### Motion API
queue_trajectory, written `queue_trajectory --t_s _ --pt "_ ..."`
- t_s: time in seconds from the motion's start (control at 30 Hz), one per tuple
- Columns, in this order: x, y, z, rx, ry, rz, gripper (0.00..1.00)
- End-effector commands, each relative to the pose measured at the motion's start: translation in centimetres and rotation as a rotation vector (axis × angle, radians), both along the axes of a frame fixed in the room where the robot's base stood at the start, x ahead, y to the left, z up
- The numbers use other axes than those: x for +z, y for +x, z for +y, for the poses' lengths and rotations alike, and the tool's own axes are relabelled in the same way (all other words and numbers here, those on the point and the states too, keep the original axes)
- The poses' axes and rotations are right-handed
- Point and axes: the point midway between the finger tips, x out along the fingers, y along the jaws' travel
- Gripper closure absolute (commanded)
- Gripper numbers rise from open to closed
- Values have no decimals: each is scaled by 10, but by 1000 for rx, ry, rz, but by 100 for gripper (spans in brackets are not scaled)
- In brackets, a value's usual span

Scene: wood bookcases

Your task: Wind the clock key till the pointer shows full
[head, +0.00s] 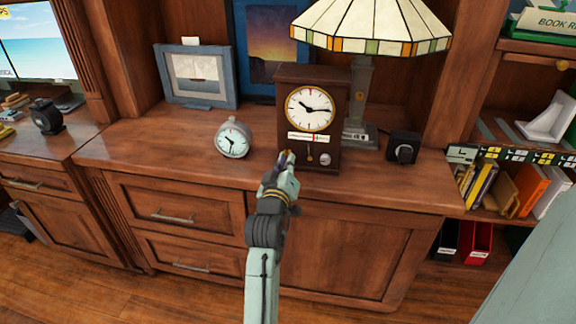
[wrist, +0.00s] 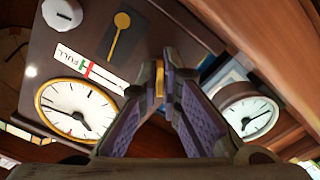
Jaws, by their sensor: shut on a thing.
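The wooden mantel clock (head: 341,105) stands upright on the cabinet top. Its white dial has a brass rim (wrist: 42,112). My gripper (head: 289,155) is at the lower left of the clock front. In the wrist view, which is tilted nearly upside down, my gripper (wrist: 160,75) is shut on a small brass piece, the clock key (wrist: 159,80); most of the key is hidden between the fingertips. The white gauge strip (wrist: 72,57) reads FULL at one end, with a green mark and a red mark beside the word; the exact pointer reading is unclear.
A round grey clock (head: 233,140) stands close left of my gripper. A stained-glass lamp (head: 360,85) is behind the mantel clock, and a black box with a knob (head: 403,148) is to its right. A brass pendulum (wrist: 120,35) and white knob (wrist: 62,14) are on the clock front.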

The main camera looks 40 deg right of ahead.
Motion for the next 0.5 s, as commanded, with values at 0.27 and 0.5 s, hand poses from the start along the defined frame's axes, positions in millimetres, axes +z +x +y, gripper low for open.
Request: queue_trajectory --t_s 0.27,0.5 --pt "-2 2 1 1 169 -203 100" --pt "-2 3 2 3 317 -378 100"
